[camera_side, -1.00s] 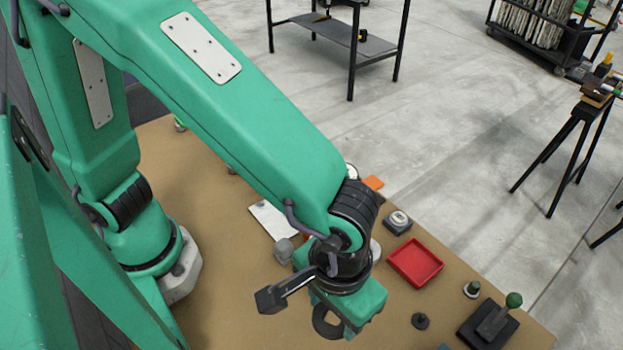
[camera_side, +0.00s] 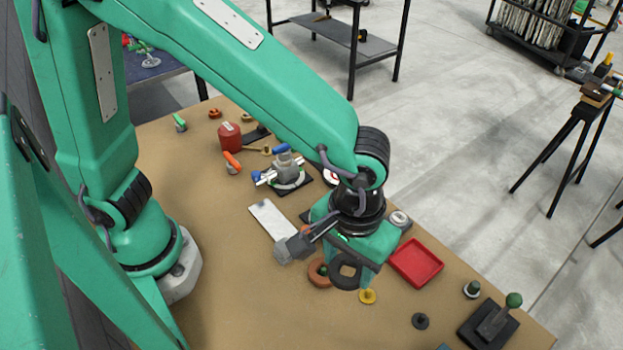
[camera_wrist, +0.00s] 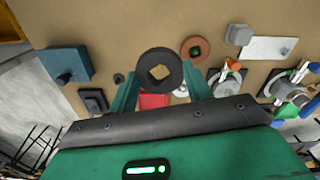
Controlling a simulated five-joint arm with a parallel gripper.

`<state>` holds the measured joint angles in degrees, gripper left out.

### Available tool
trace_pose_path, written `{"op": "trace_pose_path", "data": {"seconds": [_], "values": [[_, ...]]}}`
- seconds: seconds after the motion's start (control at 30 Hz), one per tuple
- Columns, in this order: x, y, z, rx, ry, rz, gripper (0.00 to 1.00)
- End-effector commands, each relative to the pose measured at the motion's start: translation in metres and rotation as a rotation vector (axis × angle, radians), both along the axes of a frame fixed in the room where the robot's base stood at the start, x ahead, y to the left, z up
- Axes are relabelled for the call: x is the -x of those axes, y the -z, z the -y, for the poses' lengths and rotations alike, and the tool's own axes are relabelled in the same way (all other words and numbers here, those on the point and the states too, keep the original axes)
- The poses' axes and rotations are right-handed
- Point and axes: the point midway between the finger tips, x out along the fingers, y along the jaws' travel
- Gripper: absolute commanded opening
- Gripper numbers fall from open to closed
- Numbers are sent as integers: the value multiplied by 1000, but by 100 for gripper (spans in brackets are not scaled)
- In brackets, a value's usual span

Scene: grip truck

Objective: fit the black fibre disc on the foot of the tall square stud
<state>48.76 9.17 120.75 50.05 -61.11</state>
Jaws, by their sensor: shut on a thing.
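My gripper (camera_side: 350,262) is shut on the black fibre disc (camera_side: 347,276), a thick ring with a squarish hole. The wrist view also shows the disc (camera_wrist: 160,54) between the green jaws, hole facing the camera. The disc is held above the tan table, close to an orange-brown ring (camera_side: 311,275) and a small yellow piece (camera_side: 367,297).
A red tray (camera_side: 416,262) lies right of my gripper. A white plate (camera_side: 270,219) and a grey fixture (camera_side: 285,168) lie behind. A small black disc (camera_side: 420,321) and a green-topped peg (camera_side: 472,289) are near the right edge. A blue-grey block (camera_wrist: 68,62) shows in the wrist view.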

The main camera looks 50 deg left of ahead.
Motion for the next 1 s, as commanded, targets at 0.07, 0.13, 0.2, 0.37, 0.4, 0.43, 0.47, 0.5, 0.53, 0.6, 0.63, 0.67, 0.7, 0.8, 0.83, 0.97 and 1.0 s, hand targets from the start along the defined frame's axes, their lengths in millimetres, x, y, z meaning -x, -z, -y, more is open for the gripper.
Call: {"op": "trace_pose_path", "data": {"seconds": [0.07, 0.13, 0.2, 0.37, 0.4, 0.43, 0.47, 0.5, 0.53, 0.6, 0.63, 0.67, 0.7, 0.8, 0.83, 0.97, 1.0], "values": [[-15, -2, -14, 1, -39, 0, 28], [-27, -4, -25, 0, -68, 0, 28], [-38, -5, -38, 0, -97, 0, 28], [-62, -9, -67, 0, -164, 1, 28], [-67, -10, -75, 1, -179, 1, 28], [-71, -11, -81, 1, -191, 1, 28], [-75, -11, -87, 1, -205, 1, 28], [-80, -12, -95, 1, -221, 1, 28], [-83, -13, -101, 1, -232, 1, 28], [-90, -15, -115, 0, -261, 1, 28], [-93, -15, -121, 0, -272, 1, 28], [-96, -16, -126, 0, -282, 1, 28], [-99, -17, -133, 0, -295, 1, 28], [-105, -18, -148, 0, -323, 1, 28], [-106, -19, -152, 0, -329, 1, 28], [-110, -20, -163, 0, -349, 0, 28], [-111, -20, -165, 0, -353, 0, 28]]}}
